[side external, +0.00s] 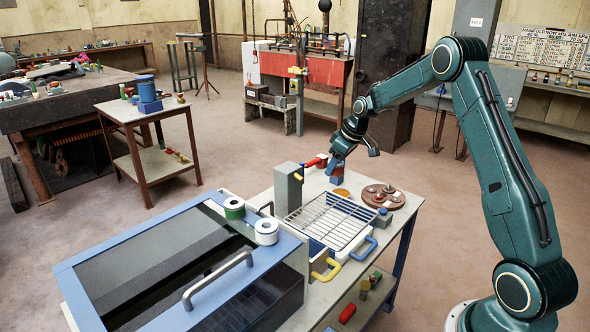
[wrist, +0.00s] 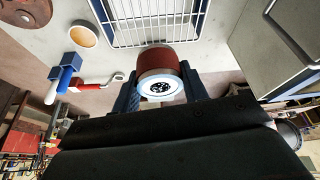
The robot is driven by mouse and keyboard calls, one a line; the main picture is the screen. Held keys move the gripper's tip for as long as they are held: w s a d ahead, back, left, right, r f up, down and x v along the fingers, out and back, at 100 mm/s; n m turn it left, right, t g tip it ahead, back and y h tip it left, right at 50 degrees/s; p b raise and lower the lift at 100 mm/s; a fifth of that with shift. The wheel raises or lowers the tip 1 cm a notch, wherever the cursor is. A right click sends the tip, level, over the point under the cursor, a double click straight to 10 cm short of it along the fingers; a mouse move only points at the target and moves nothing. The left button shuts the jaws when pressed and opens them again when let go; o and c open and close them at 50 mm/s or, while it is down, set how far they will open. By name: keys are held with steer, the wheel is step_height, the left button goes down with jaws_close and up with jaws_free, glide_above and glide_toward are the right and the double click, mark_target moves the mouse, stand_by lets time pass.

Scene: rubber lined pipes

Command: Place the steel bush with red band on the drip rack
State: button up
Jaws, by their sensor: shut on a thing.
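The steel bush with red band (wrist: 160,69) shows in the wrist view. Its band is dark red and its pale end ring, around a dark centre, faces the camera. My gripper (wrist: 160,78) is shut on it, with a dark blue finger on each side. The drip rack (side external: 331,220) is a wire grid on the table; part of it shows at the top of the wrist view (wrist: 150,28), beyond the bush. In the side view my gripper (side external: 337,172) is above the table, behind the rack's far end.
A bush with a green band (side external: 234,208) and a plain pale one (side external: 267,232) stand on the blue-framed cabinet (side external: 170,262). A grey post (side external: 288,188) stands left of the rack. A brown round board (side external: 383,196) with small parts and an orange disc (side external: 342,192) lie behind it.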

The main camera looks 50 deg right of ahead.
mark_target(328, 214)
step_height(328, 214, down, 16)
steer(key=shift+r, duration=0.2)
stand_by(0.7)
steer(key=shift+f, duration=0.15)
steer(key=o, duration=1.2)
steer(key=v, duration=1.2)
